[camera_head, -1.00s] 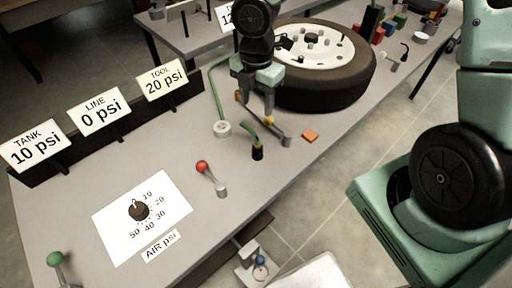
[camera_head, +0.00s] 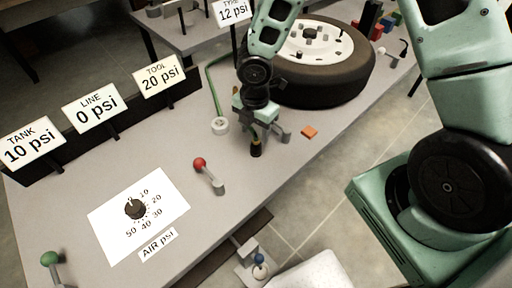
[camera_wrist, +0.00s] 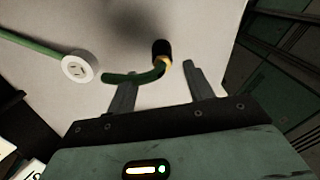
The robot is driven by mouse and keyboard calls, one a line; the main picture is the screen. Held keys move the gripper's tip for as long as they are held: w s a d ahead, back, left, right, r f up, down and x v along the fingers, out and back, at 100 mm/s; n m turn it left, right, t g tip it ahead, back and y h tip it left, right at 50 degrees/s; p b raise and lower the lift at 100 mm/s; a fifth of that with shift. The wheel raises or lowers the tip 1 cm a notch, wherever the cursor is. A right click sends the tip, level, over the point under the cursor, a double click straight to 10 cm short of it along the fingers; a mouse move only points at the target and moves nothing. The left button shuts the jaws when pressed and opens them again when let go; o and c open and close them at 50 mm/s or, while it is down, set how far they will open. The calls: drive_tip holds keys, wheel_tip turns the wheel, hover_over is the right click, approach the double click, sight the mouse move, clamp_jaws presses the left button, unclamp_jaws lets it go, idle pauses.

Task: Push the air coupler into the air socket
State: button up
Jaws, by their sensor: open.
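The air coupler (camera_head: 256,149) is a black cylinder with a brass ring and a short green hose stub. It stands on the bench below my gripper (camera_head: 266,134). In the wrist view the coupler (camera_wrist: 161,49) lies just beyond and between the two fingertips, and its green stub bends left past the left finger. My gripper (camera_wrist: 160,85) is open, its fingers apart. I cannot tell whether either finger touches the coupler. The air socket, a white round fitting (camera_head: 220,126) at the end of a green hose, sits left of the coupler. Its slotted face shows in the wrist view (camera_wrist: 79,67).
A red-knobbed lever (camera_head: 199,163) stands in front left of the coupler. The tyre (camera_head: 329,85) is behind my gripper. A dial sheet (camera_head: 158,199) and psi signs (camera_head: 91,106) are at left. The bench's front edge is close.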

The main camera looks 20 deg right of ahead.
sight(256, 142)
wheel_tip(256, 142, down, 5)
drive_tip(key=shift+s+d+f, duration=0.1)
idle(0.4)
drive_tip(key=c, duration=1)
